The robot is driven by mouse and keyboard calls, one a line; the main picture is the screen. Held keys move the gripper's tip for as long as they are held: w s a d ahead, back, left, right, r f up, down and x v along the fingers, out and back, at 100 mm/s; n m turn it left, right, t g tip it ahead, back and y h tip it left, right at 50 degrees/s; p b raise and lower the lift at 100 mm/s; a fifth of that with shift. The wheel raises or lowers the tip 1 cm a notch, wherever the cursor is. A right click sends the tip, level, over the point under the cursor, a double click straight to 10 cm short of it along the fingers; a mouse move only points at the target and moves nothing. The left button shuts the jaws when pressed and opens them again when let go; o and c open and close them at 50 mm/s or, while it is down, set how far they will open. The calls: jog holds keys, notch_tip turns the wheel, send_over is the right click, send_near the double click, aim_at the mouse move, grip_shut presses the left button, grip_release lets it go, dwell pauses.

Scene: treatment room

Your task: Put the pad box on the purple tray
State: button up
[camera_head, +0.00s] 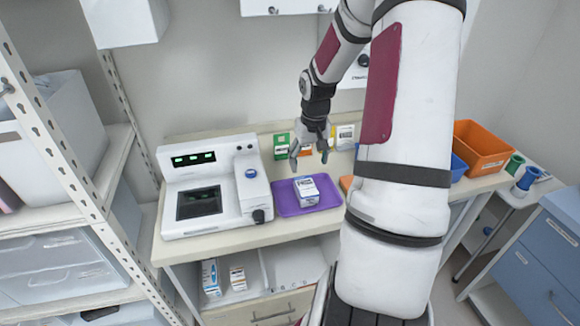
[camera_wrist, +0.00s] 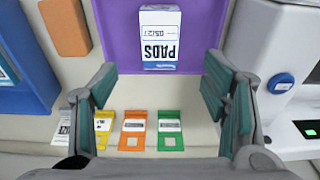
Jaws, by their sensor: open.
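The pad box (camera_head: 306,191) is a small white and blue carton standing on the purple tray (camera_head: 327,193). In the wrist view the box (camera_wrist: 160,45) shows the upside-down word PADS, and the tray (camera_wrist: 208,20) lies around it. My gripper (camera_head: 310,158) is open and empty above the counter, behind the tray. In the wrist view my gripper's fingers (camera_wrist: 158,80) are spread wide, with the box beyond them and apart from them.
A white device (camera_head: 208,187) stands left of the tray. Green, orange and white cards (camera_head: 281,146) stand along the back. A blue bin (camera_head: 458,168) and an orange bin (camera_head: 481,147) are at the right. An orange block (camera_wrist: 66,26) lies beside the tray.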

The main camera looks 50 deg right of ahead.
jog(key=s+a+r+n+t+h, duration=0.1)
jog(key=a+r+n+h, duration=0.15)
jog(key=a+r, duration=1.55)
jog(key=s+a+r+n+t+y, duration=0.1)
jog(key=s+a+r+n, duration=0.1)
jog(key=s+a, duration=0.4)
jog(key=s+a+r+n+t+y, duration=0.2)
jog(key=s+a+r, duration=0.2)
jog(key=a, duration=0.5)
jog(key=shift+s+a+r, duration=0.2)
jog(key=shift+s+a, duration=0.15)
jog(key=shift+s, duration=1.05)
